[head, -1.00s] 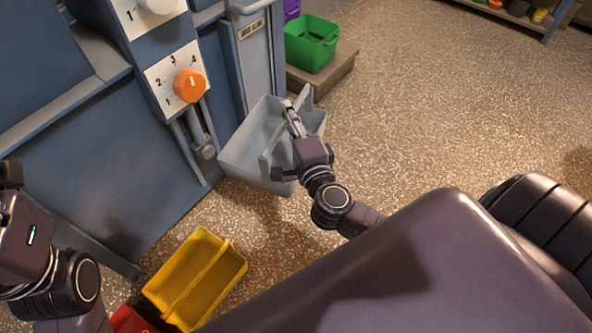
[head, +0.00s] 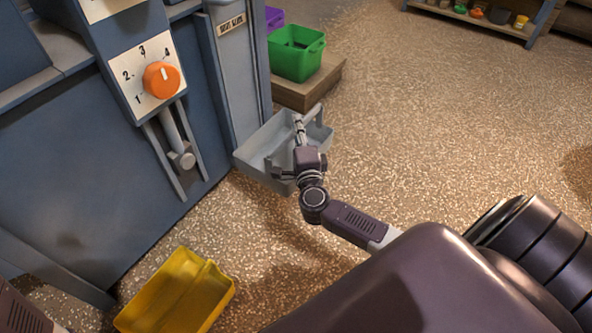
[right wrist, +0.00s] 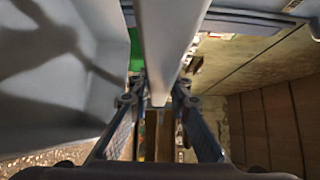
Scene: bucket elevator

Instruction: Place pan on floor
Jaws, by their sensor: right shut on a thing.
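The grey pan (head: 262,150) is an open tray with a bar along its right part, beside the blue machine's lower front in the head view. My right gripper (head: 300,130) reaches over it and is shut on that bar. In the right wrist view the pale bar (right wrist: 165,45) runs between the two fingers (right wrist: 160,98), with the pan's inside wall (right wrist: 50,80) at the left. The pan looks held low over the floor (head: 420,130); its underside is hidden, so I cannot tell any gap. My left gripper is out of view; only a bit of my left arm shows at the lower left.
A yellow bin (head: 190,290) lies on the floor at the lower left. A green bin (head: 297,60) stands on a wooden platform (head: 310,88) behind the pan. The blue machine (head: 90,170) with an orange knob (head: 161,80) fills the left. Floor to the right is open.

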